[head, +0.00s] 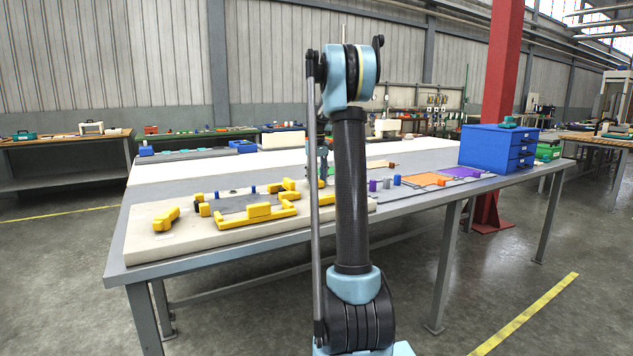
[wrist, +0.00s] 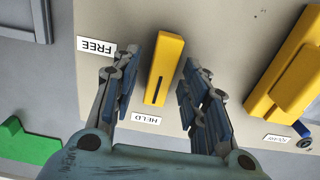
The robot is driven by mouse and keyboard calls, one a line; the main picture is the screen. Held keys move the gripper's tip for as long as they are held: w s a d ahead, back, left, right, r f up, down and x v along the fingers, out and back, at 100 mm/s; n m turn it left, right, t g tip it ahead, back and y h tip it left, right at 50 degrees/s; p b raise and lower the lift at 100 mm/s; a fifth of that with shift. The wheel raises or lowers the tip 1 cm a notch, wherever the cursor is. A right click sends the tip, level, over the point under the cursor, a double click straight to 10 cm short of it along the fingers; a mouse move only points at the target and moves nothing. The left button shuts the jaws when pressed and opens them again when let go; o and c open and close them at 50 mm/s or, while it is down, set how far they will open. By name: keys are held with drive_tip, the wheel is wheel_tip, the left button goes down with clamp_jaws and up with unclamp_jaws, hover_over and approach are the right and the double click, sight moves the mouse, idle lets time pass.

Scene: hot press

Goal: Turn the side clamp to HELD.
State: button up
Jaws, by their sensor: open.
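The side clamp (wrist: 165,68) is a yellow bar with a dark slot line near its lower end in the wrist view. That marked end lies just above the HELD label (wrist: 147,118); the FREE label (wrist: 95,47) is off to its left. My gripper (wrist: 165,112) is open, with one finger on each side of the bar and visible gaps to it. I cannot tell how high the fingertips are above the board. In the head view, my arm hides most of the gripper and the clamp area.
The pale board (head: 150,251) carries several yellow blocks and small blue pins. A larger yellow block (wrist: 288,62) stands right of the gripper in the wrist view, and a green piece (wrist: 28,143) lies lower left. A blue drawer box (head: 486,147) stands at the bench's right.

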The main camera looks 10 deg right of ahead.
sight(317, 179)
wheel_tip(317, 179, up, 12)
drive_tip(key=shift+f, duration=0.25)
idle(0.4)
drive_tip(key=shift+m+t, duration=0.5)
drive_tip(key=shift+m, duration=0.3)
drive_tip(key=s+a+f, duration=0.1)
drive_tip(key=s+f, duration=0.1)
drive_tip(key=s, duration=0.6)
drive_tip(key=s+a+f, duration=0.1)
drive_tip(key=s+f, duration=0.1)
drive_tip(key=s, duration=0.7)
drive_tip(key=s+a+f, duration=0.2)
drive_tip(key=s, duration=0.6)
drive_tip(key=shift+s+f, duration=0.15)
drive_tip(key=shift+s, duration=0.25)
drive_tip(key=s+a+f+m+t, duration=0.1)
drive_tip(key=s+f+m, duration=0.1)
drive_tip(key=s+f, duration=2)
drive_tip(key=shift+s+a, duration=0.35)
drive_tip(key=shift+s, duration=0.4)
drive_tip(key=shift+f, duration=0.1)
